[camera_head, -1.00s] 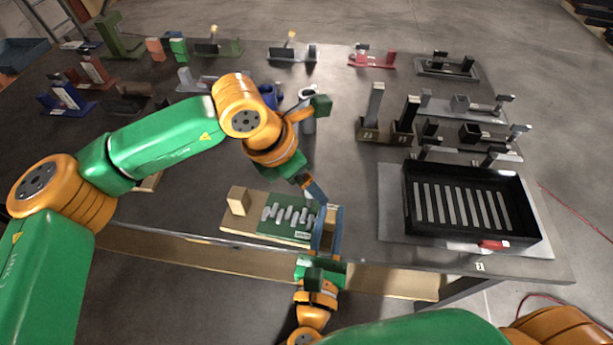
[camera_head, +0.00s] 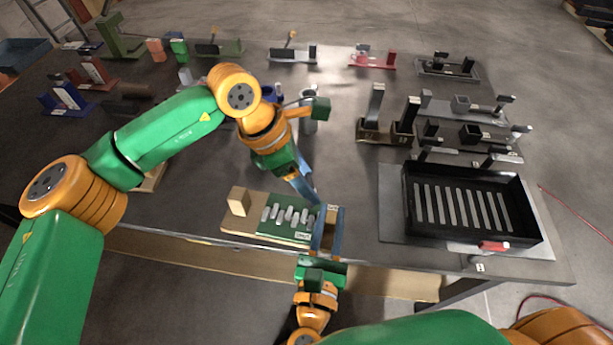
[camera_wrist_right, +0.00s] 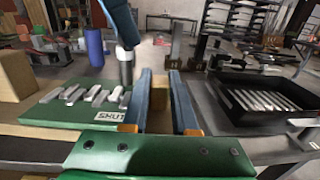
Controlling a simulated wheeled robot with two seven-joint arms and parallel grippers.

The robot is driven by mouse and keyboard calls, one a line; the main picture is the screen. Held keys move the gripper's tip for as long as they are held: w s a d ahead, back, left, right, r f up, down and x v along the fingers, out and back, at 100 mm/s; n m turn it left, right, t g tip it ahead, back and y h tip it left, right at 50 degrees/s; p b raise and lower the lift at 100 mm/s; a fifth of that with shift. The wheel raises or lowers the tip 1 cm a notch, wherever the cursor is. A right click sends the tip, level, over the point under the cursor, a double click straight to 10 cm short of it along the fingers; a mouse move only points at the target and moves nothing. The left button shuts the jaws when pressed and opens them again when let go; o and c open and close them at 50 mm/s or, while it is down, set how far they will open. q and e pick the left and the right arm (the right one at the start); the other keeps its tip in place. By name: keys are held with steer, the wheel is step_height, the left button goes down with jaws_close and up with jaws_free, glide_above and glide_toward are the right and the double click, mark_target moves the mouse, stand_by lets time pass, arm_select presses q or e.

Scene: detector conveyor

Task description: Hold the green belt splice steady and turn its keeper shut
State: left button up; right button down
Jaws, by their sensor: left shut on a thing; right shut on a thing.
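The green belt splice (camera_head: 286,216) is a green plate with several pale slanted bars on a tan board (camera_head: 240,229) at the table's front edge. It shows at left in the right wrist view (camera_wrist_right: 58,112), with a "SHUT" label (camera_wrist_right: 109,116). My right gripper (camera_head: 331,210) comes from the front, shut on a tan block (camera_wrist_right: 160,92) at the splice's right end. My left gripper (camera_head: 313,199) reaches down from above to the same end, just left of the right fingers. It is shut on a small part there, apparently the keeper, which the fingers hide.
A tan block (camera_head: 239,201) stands on the board's left end. A black slotted tray (camera_head: 412,205) with a red tab (camera_head: 494,245) stands to the right. Several fixtures line the back; the middle is mostly clear.

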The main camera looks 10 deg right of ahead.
arm_select(q)
steer(key=shift+d+m+g, duration=0.1)
steer(key=shift+m+g, duration=0.8)
steer(key=shift+m, duration=1.3)
steer(key=o, duration=1.4)
steer(key=shift+c, duration=0.2)
steer(key=shift+w, duration=0.1)
steer(key=shift+r, duration=0.1)
steer(key=v, duration=1.2)
steer(key=shift+d, duration=0.15)
